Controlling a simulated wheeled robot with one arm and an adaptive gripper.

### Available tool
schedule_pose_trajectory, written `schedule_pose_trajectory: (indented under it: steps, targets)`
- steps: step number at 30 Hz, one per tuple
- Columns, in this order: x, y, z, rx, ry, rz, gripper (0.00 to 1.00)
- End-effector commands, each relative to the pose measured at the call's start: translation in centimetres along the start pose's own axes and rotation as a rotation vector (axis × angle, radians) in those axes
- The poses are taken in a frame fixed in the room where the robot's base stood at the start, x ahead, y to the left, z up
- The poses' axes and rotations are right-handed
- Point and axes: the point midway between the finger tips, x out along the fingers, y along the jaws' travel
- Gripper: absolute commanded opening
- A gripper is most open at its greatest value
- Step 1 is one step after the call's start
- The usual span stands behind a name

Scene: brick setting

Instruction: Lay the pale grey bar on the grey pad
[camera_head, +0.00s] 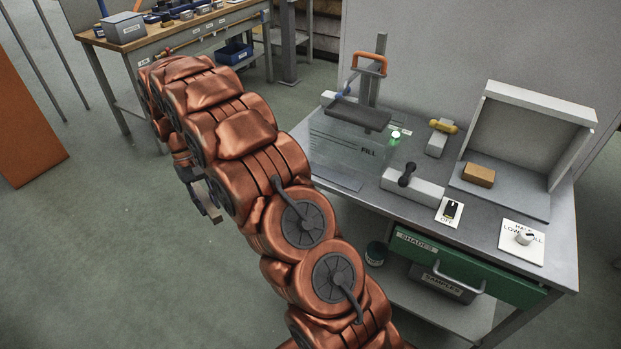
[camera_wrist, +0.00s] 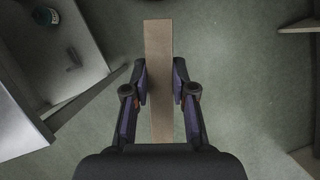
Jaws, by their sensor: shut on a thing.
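My gripper (camera_head: 208,198) hangs over the floor to the left of the workbench, partly hidden behind my arm in the head view. In the wrist view my gripper (camera_wrist: 160,85) is shut on a long flat bar (camera_wrist: 158,45), which looks greyish-brown in this light. The bar runs lengthwise between the fingers, with open floor beneath. On the workbench, a flat grey surface (camera_head: 520,202) lies in front of the white open box. A darker grey slab (camera_head: 358,113) is by the clear panel. I cannot tell which is the grey pad.
Another bench (camera_head: 175,45) stands behind.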

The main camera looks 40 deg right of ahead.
Motion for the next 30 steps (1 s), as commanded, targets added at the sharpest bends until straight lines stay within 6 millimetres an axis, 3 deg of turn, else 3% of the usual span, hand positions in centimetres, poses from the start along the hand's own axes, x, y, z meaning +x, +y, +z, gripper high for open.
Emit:
schedule_pose_trajectory:
  steps: [5,15,24,30]
  targets:
    - [0.4,4.7,0.8,0.283,-0.005,-0.119,0.0]
    - [1.9,14.3,4.3,1.078,-0.003,-0.45,0.0]
    - [3.4,20.4,8.7,1.736,-0.001,-0.723,0.0]
    - [4.6,23.3,11.8,2.137,-0.004,-0.887,0.0]
